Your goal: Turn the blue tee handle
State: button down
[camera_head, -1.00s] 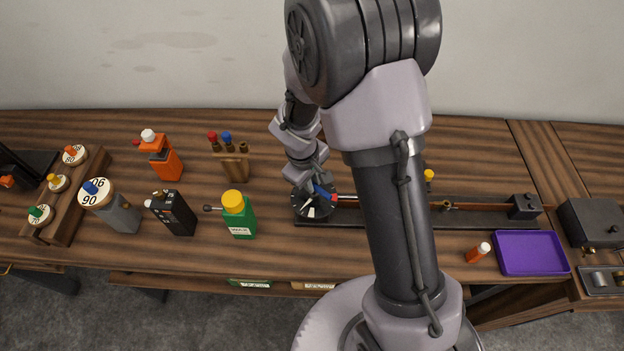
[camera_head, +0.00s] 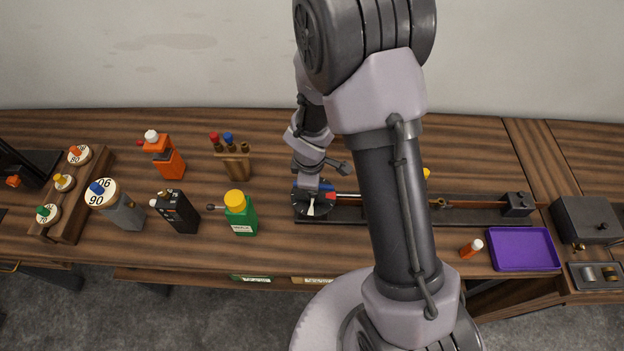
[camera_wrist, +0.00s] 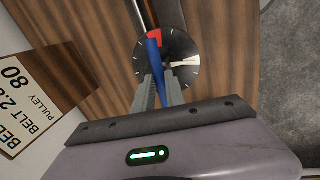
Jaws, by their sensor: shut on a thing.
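The blue tee handle (camera_wrist: 153,55) lies over a dark round dial (camera_wrist: 180,48) with white ticks, a red sector and a white pointer. My gripper (camera_wrist: 160,82) is shut on the handle, with one finger along each side of its bar; the bar's far end sticks out past the fingertips towards the red sector. In the head view the dial (camera_head: 312,206) sits at the left end of a long dark rail. The blue handle (camera_head: 327,186) shows only in part there, as my wrist covers the rest.
A green bottle with a yellow cap (camera_head: 241,213) and a black can (camera_head: 177,211) stand left of the dial. A wooden holder with coloured-topped pegs (camera_head: 233,163) is behind. A printed sign (camera_wrist: 35,98) shows beside my gripper.

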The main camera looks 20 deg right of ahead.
dwell(0.4)
jog(key=c, duration=1.4)
grip_release()
jog(key=s+r+p, duration=0.1)
jog(key=r+p, duration=0.1)
jog(key=r, duration=0.3)
jog(key=s+a+r+p, duration=0.1)
jog(key=r+p, duration=0.1)
jog(key=r, duration=0.4)
jog(key=s+r+p, duration=0.1)
jog(key=r+p, duration=0.1)
jog(key=r, duration=0.4)
jog(key=shift+s+a, duration=0.1)
jog(key=shift+a, duration=0.1)
